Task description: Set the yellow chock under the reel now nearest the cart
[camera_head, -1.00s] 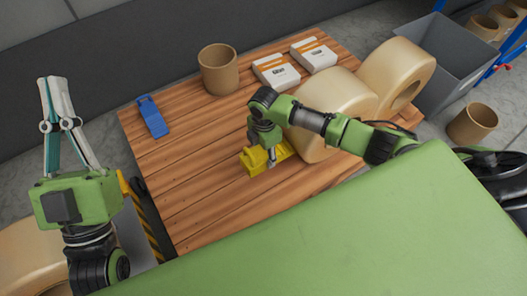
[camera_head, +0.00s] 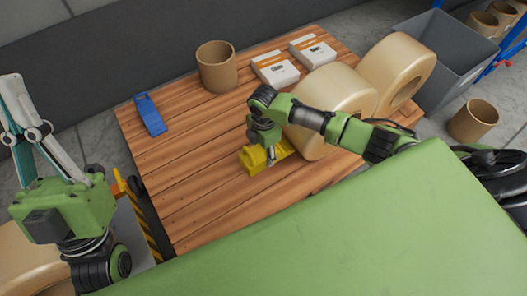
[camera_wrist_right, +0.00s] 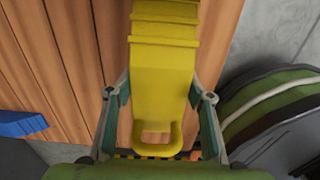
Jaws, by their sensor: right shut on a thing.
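The yellow chock (camera_head: 255,158) is on or just above the wooden deck (camera_head: 200,180), close to the left side of the nearer tan reel (camera_head: 325,105); whether they touch is hidden. My right gripper (camera_head: 268,156) is shut on it from above. In the right wrist view the chock (camera_wrist_right: 162,80) shows its ridged end and a slotted end, between the finger pads. A second tan reel (camera_head: 397,75) lies behind and right of the first. Part of another reel (camera_head: 25,262) shows at lower left.
A blue chock (camera_head: 150,115) lies on the deck's left part. A cardboard core (camera_head: 217,66) and two white boxes (camera_head: 275,70) stand at the back. A grey bin (camera_head: 445,60) and another core (camera_head: 472,120) are right of the deck. The deck's left middle is clear.

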